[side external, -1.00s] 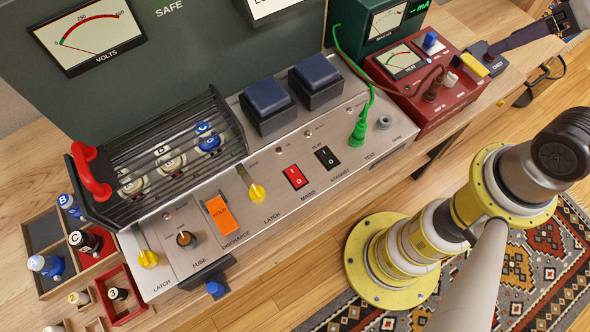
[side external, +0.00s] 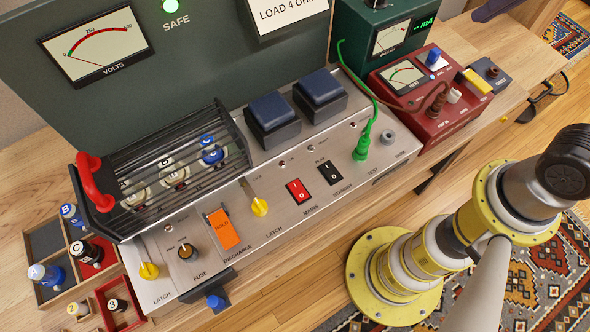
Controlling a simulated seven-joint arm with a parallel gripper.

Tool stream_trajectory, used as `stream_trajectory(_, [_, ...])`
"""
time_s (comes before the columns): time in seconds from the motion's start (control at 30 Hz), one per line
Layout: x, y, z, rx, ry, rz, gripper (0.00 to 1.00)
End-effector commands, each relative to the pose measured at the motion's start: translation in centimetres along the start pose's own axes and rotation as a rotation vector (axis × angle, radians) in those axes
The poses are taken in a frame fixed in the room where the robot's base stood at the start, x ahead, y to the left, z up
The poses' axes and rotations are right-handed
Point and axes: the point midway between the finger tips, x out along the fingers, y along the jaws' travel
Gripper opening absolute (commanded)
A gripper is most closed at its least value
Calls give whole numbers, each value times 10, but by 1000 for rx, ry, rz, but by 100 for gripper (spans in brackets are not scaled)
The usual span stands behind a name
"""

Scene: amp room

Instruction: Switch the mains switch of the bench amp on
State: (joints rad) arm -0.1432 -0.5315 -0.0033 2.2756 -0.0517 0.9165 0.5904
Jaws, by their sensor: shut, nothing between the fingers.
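The bench amp (side external: 345,160) has a grey sloping panel with a red rocker switch (side external: 297,191) labelled MAINS, marked I and O. Which side of the rocker is pressed cannot be told. A black STANDBY rocker (side external: 330,173) is just right of it.
A green plug (side external: 361,147) with cable stands right of the rockers. Yellow latch knobs (side external: 259,207), an orange HOLD cover (side external: 222,229) and a caged tube bay (side external: 165,175) lie left. A red meter box (side external: 430,105) and small dark box (side external: 491,72) stand right. The green SAFE lamp (side external: 170,6) shows.

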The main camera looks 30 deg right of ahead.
Motion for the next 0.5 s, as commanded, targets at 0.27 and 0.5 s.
stream_trajectory(0.27, [35,-91,-12,13,-121,0,0])
stream_trajectory(0.5, [75,-176,23,-70,-218,30,0])
